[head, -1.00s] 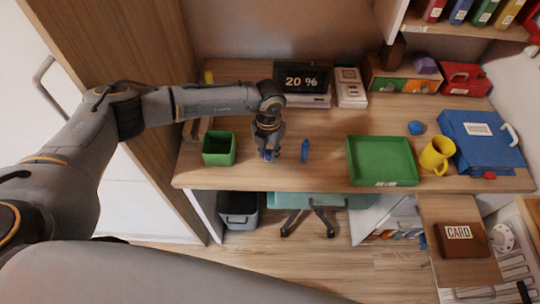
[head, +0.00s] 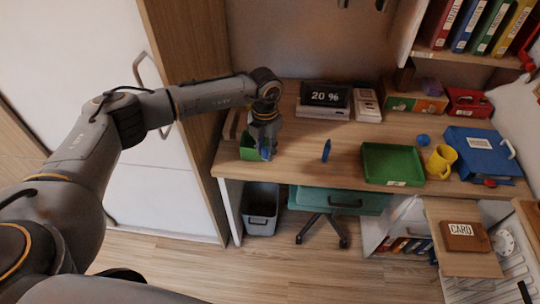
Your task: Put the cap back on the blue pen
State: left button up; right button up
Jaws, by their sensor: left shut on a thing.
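My left gripper (head: 265,150) points down at the left of the desk, in front of the green cup (head: 249,153). It is shut on a small blue thing (head: 267,154), mostly hidden between the fingers; I cannot tell whether it is the pen or its cap. Gripper and cup overlap in the head view, and I cannot tell whether they touch. Another slim blue thing (head: 326,150) stands upright on the desk to the right, apart from the gripper; it too is too small to tell as pen or cap. My right gripper is out of view.
A green tray (head: 392,164), yellow mug (head: 441,161), blue ball (head: 423,140) and blue binder (head: 484,153) lie to the right. A grey bin (head: 261,208) is below. The desk (head: 296,158) is clear between gripper and upright blue thing.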

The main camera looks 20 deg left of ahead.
pick_arm(q)
jog(key=shift+s+r+m, duration=0.1)
jog(key=shift+r+m, duration=0.05)
jog(key=shift+m, duration=0.15)
jog(key=s+d+r+m, duration=0.2)
jog(key=s+r+m, duration=0.3)
jog(key=s+m, duration=0.4)
jog(key=s+d+r+m, duration=0.2)
jog(key=s+r+m, duration=0.4)
jog(key=m, duration=1.7)
jog(key=s, duration=0.4)
jog(key=shift+s+m, duration=0.3)
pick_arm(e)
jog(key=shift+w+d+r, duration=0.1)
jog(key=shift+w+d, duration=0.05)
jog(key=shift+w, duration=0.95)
pick_arm(q)
jog(key=shift+r, duration=0.1)
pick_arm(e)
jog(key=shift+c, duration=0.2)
